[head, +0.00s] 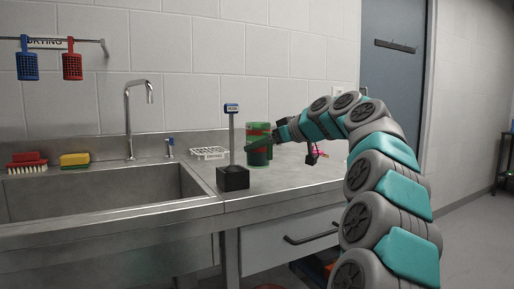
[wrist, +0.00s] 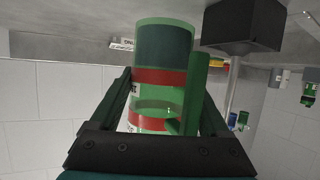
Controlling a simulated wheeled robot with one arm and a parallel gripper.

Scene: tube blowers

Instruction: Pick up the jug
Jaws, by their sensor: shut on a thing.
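The jug (head: 258,154) is a see-through green vessel with red bands and a dark green lower part. It is at the steel counter, just right of a post on a black block. It also shows in the wrist view (wrist: 162,48), where it lies between the two dark fingers, with its green handle near the right finger. My gripper (wrist: 166,74) is shut on the jug; in the head view the gripper (head: 268,142) reaches it from the right. I cannot tell whether the jug's base touches the counter.
The post with a blue label stands on a black block (head: 233,178) close left of the jug. A white rack (head: 209,153) lies behind it. The sink (head: 100,195) with a tap (head: 128,120) is at left, a red brush (head: 27,160) and yellow sponge (head: 75,160) behind it.

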